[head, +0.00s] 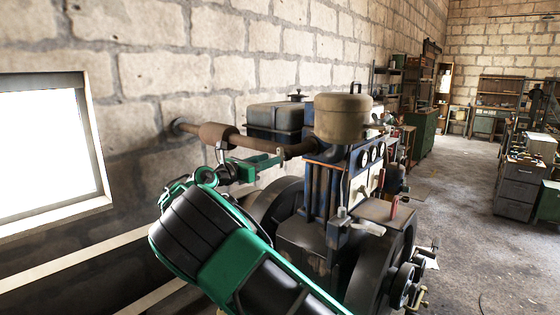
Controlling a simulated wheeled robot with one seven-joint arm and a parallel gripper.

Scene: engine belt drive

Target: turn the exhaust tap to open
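The brown exhaust pipe (258,145) runs from the wall on the left to the engine (325,195), with a thicker rusty section near the wall. A small pale upright piece (279,154) shows just below the pipe, near the engine. It may be the exhaust tap's handle, but it is too small to tell, and I cannot tell whether the tap is open or closed. My gripper (268,163), green and dark, is just below the pipe and points right, with its tip close to that piece. I cannot tell whether they touch or how far apart the fingers are.
A tan cylindrical tank (342,117) stands on top of the engine, with a dark box-shaped tank (275,118) behind the pipe. The block wall is close behind. A flywheel (375,265) is at the engine's front right. Open floor (455,235) lies to the right, before drawer cabinets (521,188).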

